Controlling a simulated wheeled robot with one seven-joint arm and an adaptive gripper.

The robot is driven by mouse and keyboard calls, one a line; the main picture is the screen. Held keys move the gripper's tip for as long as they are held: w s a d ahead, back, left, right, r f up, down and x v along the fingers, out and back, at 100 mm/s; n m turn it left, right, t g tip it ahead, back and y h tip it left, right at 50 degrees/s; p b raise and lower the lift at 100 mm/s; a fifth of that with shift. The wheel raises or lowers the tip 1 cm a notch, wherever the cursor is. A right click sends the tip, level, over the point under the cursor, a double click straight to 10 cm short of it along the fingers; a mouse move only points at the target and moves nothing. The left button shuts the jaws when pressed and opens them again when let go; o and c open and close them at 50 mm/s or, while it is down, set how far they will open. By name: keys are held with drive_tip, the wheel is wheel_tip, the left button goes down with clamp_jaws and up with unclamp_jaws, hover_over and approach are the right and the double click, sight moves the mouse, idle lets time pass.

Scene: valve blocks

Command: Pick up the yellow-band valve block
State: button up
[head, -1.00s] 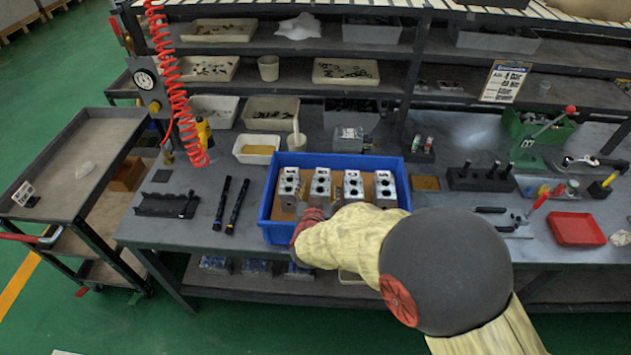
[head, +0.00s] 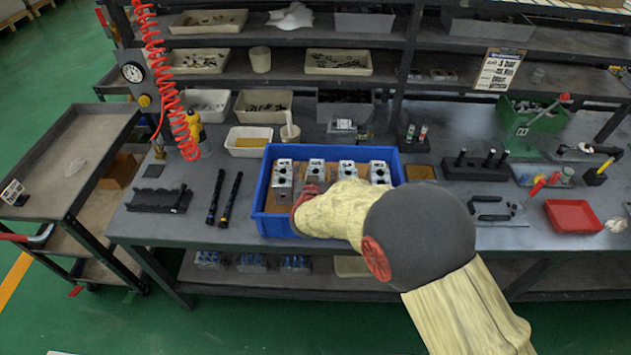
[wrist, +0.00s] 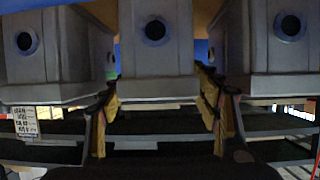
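Several grey metal valve blocks stand in a row in a blue bin (head: 261,195): one at the left (head: 283,180), one beside it (head: 315,172), then others to the right (head: 347,170) (head: 379,173). No yellow band can be made out on any of them. My gripper (wrist: 158,85) reaches into the bin from the front; in the head view my arm hides its fingertips. In the wrist view its two yellowish fingers stand apart, one on each side of the middle block (wrist: 156,40), with neighbouring blocks (wrist: 30,50) (wrist: 285,45) close outside. Firm contact is not clear.
The bin walls surround the blocks, and gaps between blocks are narrow. A white tray (head: 249,147) stands behind the bin at left, black bars (head: 231,198) lie left, and a red tray (head: 572,217) lies far right. Shelves (head: 340,88) rise behind the bench.

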clamp_jaws()
idle(0.8)
drive_tip(key=shift+w+r, duration=0.15)
drive_tip(key=shift+r, duration=0.05)
